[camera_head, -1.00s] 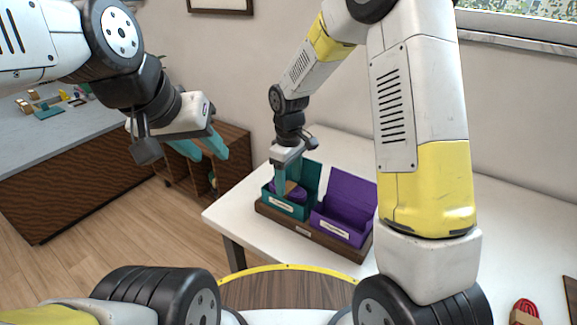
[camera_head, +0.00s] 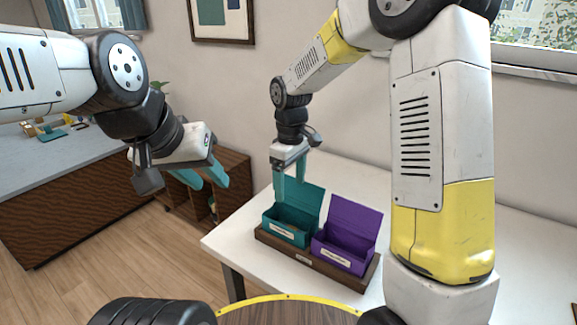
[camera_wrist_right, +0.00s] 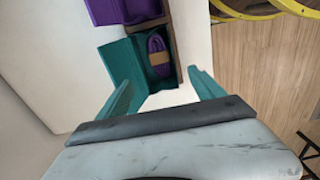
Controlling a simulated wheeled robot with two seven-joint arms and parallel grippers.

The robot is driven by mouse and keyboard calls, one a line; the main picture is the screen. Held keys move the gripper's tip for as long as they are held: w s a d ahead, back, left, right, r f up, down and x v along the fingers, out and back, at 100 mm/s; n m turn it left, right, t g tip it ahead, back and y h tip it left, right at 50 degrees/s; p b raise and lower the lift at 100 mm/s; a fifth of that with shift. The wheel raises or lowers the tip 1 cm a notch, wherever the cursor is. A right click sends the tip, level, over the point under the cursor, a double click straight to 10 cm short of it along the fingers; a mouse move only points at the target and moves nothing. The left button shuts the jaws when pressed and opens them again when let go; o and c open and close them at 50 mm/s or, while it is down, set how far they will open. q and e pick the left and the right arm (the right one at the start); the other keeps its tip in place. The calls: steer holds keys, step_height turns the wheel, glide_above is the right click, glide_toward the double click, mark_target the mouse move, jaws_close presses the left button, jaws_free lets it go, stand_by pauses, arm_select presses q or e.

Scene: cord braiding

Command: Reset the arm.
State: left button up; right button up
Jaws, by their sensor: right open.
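My right gripper (camera_head: 288,196) is open and empty, pointing down just above the teal box (camera_head: 285,235). In the right wrist view its two teal fingers (camera_wrist_right: 165,95) stand wide apart. A purple cord bundle with a tan band (camera_wrist_right: 158,45) lies inside the teal box, which also shows there (camera_wrist_right: 122,65). In the head view the box's front wall mostly hides the bundle. My left gripper (camera_head: 206,183) is at the left, away from the table, with its two fingers apart and nothing between them.
A purple box (camera_head: 343,262) with its lid up stands right of the teal box on a brown wooden tray (camera_head: 315,268). Both rest on the white table (camera_head: 228,243). A grey-topped counter (camera_head: 70,160) and a wooden shelf (camera_head: 232,165) are at the left.

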steer(key=s+d+r+m+t+y, duration=0.1)
steer(key=s+d+r+m+t, duration=0.2)
steer(key=s, duration=0.7)
steer(key=s+d+r+m+t+y, duration=0.1)
steer(key=s+d+r+m+t, duration=0.2)
steer(key=s+d+r+m, duration=0.4)
steer(key=s+d+r, duration=0.2)
steer(key=d+r, duration=0.1)
steer(key=r, duration=0.1)
steer(key=shift+s+d+r, duration=0.3)
steer(key=shift+s+r, duration=0.1)
